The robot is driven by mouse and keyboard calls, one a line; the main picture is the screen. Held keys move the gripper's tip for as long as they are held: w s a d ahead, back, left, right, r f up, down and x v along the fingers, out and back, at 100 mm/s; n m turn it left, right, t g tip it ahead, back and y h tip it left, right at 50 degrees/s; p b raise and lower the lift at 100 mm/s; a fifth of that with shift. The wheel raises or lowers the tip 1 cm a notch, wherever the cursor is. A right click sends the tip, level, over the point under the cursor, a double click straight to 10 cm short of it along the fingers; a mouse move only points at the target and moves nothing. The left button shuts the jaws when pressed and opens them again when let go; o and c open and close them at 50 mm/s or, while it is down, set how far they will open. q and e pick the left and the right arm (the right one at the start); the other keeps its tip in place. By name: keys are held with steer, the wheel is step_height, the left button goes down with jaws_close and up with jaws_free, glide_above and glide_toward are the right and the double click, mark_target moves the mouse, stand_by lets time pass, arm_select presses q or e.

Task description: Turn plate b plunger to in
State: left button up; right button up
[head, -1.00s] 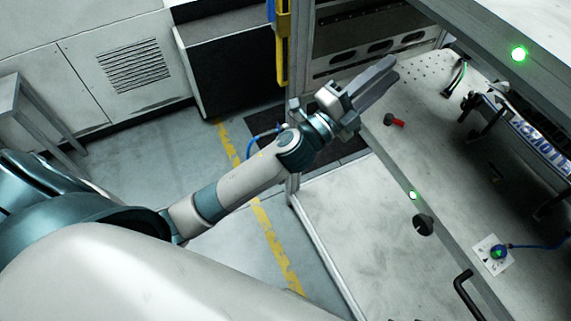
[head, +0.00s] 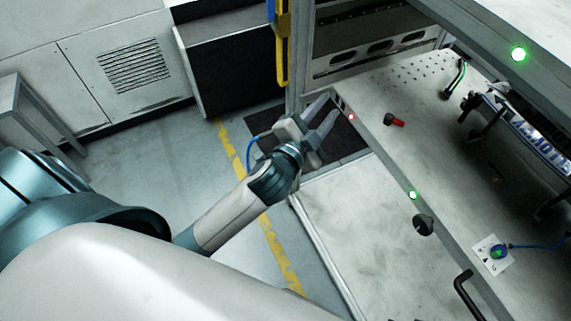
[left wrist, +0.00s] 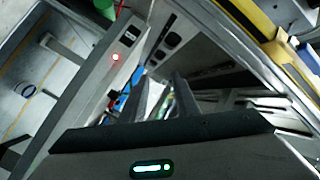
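My left gripper (head: 326,113) is in the head view, left of the machine bench's front edge. Its two fingers are apart with nothing between them. In the left wrist view, the dark fingers (left wrist: 162,95) also stand apart. A red-handled part with a black base (head: 395,121) stands on the bench top, right of the gripper and clear of it. A black round knob (head: 423,225) is on the bench's front face. A blue and green knob (head: 498,252) sits on a white label plate. I cannot tell which is plate b's plunger. My right gripper is not in view.
A red light (head: 351,117) and a green light (head: 412,195) are on the bench's front face. The red light also shows in the left wrist view (left wrist: 115,57). A black handle (head: 466,293) sticks out lower right. A frame post stands behind the gripper.

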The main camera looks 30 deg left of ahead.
arm_select(q)
steer(key=s+a+f+n+g+y, duration=0.1)
steer(key=s+a+f+n+g, duration=0.1)
steer(key=s+f, duration=0.3)
steer(key=s+a+f+n+g+y, duration=0.1)
steer(key=s+a+f+n+g, duration=0.1)
steer(key=s+f, duration=0.4)
steer(key=shift+a+f+n+g, duration=0.45)
steer(key=shift+f+g, duration=0.35)
steer(key=shift+g, duration=0.3)
steer(key=shift+d, duration=0.1)
